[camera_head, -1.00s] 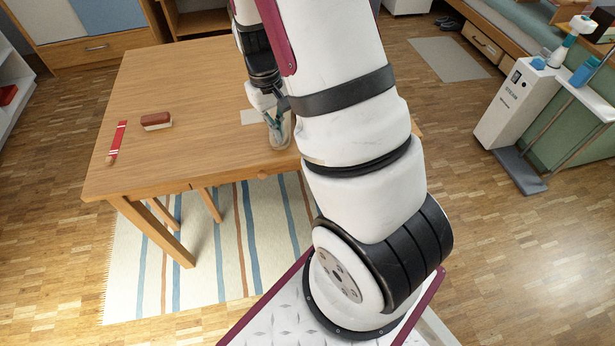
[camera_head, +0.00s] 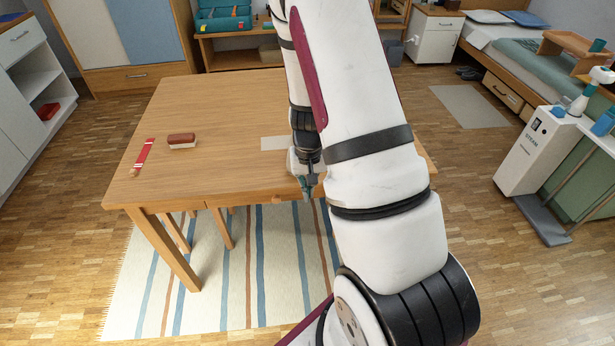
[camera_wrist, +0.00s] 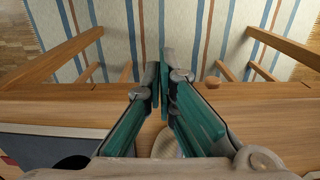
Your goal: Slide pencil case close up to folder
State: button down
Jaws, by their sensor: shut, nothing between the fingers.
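My gripper (camera_head: 308,190) is shut and empty at the table's front edge, left of my arm. In the wrist view, its green fingers (camera_wrist: 161,80) meet over that edge. A rounded beige, textured end (camera_wrist: 168,143) shows between and below the fingers; it may be the pencil case, mostly hidden by my gripper. A flat dark grey-blue panel with a pale border (camera_wrist: 50,150) lies at the lower left of the wrist view and may be the folder. In the head view, a flat pale piece (camera_head: 273,143) lies left of my arm, partly hidden by it.
On the wooden table (camera_head: 220,110), a brown-red block (camera_head: 181,139) and a red-and-white strip (camera_head: 145,153) lie at the left. A drawer knob (camera_wrist: 213,82) sticks out of the table front. The table's middle left is clear. A striped rug (camera_head: 240,270) lies below.

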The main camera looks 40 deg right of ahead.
jog(key=shift+w+d, duration=0.6)
jog(key=shift+w, duration=0.3)
jog(key=shift+w+d, duration=0.55)
jog(key=shift+w, duration=0.3)
jog(key=shift+w+d+b, duration=0.45)
jog(key=shift+w+d, duration=0.4)
jog(key=shift+w, duration=0.3)
jog(key=shift+s+a, duration=0.1)
